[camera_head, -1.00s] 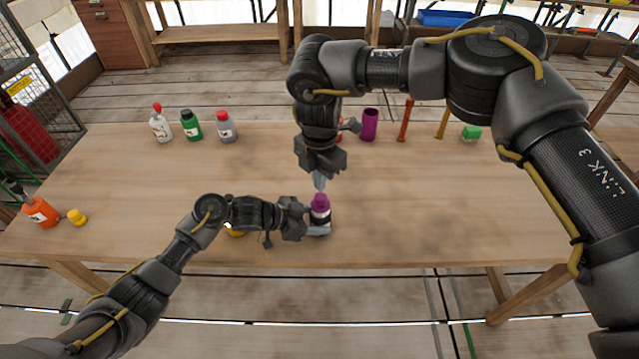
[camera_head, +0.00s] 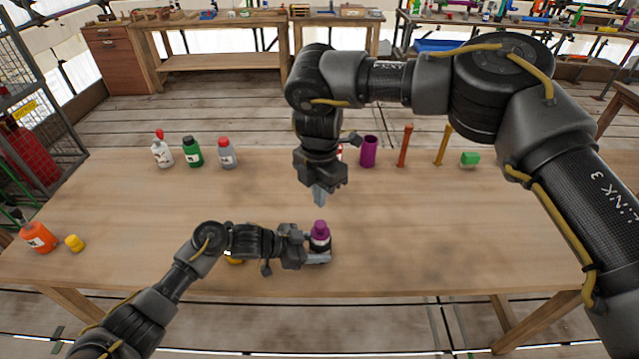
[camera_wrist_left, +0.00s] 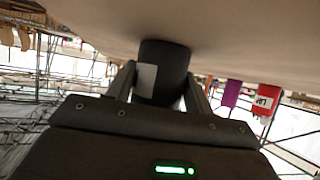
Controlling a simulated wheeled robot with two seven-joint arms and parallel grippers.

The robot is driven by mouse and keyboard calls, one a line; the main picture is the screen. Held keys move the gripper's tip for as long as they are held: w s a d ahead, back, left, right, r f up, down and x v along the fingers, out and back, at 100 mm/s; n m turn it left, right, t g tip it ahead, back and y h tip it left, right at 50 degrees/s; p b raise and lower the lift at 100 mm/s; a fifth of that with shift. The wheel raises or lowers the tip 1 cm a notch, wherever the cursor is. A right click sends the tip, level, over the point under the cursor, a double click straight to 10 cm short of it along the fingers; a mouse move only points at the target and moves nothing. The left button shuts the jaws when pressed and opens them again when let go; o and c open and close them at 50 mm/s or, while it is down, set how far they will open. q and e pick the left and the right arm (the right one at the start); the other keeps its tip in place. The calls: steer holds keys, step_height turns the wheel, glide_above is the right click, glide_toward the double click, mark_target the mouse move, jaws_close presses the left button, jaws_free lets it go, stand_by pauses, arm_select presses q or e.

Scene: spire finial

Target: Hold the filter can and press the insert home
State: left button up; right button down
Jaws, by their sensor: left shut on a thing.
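The filter can (camera_head: 320,243) is dark with a pale label and stands on the table near its front edge. A purple insert (camera_head: 320,229) sits upright on its top; I cannot tell how deep it is seated. My left gripper (camera_head: 318,257) is shut around the can low down, coming from the left. In the left wrist view the dark can (camera_wrist_left: 163,72) is between the two fingers, with a pale label patch showing. My right gripper (camera_head: 319,200) points down above the insert, its fingers together and apparently empty, with a small gap to the purple top.
White, green (camera_head: 193,152) and grey bottles stand at the back left. A purple cup (camera_head: 369,151), an orange post (camera_head: 404,147), a yellow post (camera_head: 443,147) and a green block (camera_head: 469,159) are at the back right. An orange bottle (camera_head: 38,237) and yellow piece (camera_head: 75,243) are far left.

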arm_select(q)
steer(key=o, duration=0.8)
steer(key=shift+o, duration=0.2)
